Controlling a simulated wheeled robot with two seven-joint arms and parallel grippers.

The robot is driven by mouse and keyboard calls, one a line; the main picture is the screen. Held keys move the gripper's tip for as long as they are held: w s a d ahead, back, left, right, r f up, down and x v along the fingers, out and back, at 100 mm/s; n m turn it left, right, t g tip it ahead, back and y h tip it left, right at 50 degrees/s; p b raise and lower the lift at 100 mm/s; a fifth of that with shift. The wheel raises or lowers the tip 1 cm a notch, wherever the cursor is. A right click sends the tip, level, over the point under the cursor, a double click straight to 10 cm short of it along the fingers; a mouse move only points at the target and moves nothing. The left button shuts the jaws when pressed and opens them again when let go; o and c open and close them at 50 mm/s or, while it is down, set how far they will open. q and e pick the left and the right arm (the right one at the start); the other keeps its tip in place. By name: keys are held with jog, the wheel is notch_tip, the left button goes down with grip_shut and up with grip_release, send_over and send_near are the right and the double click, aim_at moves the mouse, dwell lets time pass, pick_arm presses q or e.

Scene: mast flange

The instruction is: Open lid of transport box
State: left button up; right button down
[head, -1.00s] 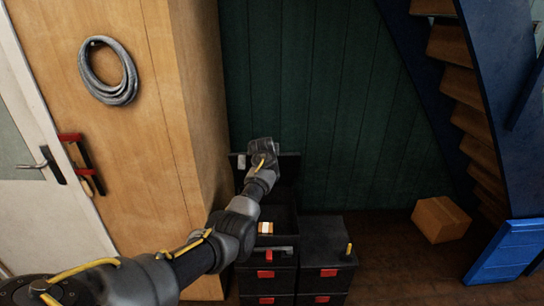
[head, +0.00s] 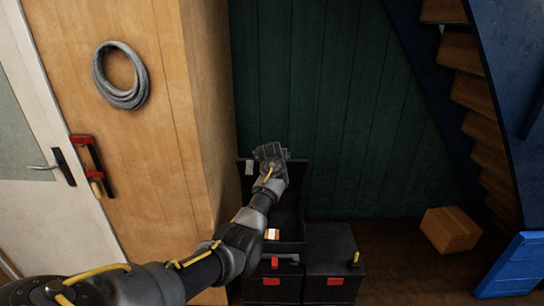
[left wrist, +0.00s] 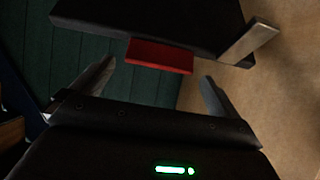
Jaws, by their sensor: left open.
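The black transport box (head: 290,222) stands against the green wall with its lid (head: 297,185) standing up at the back. The inside of the box shows, with a small white and orange item (head: 272,235) in it. My left gripper (head: 270,155) is at the lid's top edge. In the left wrist view the lid (left wrist: 150,18) is a dark slab with a red latch (left wrist: 160,56) and a silver tab (left wrist: 248,42). The fingers of my left gripper (left wrist: 158,69) are spread either side of the red latch, open. I cannot tell whether they touch the lid. My right gripper is not in view.
A second black box (head: 332,258) with a yellow item (head: 355,258) on top stands to the right. A wooden cabinet (head: 150,120) is close on the left. A cardboard box (head: 450,230) lies on open floor near the blue staircase (head: 500,110).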

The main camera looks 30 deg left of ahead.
pick_arm(q)
jog(key=v, duration=0.9)
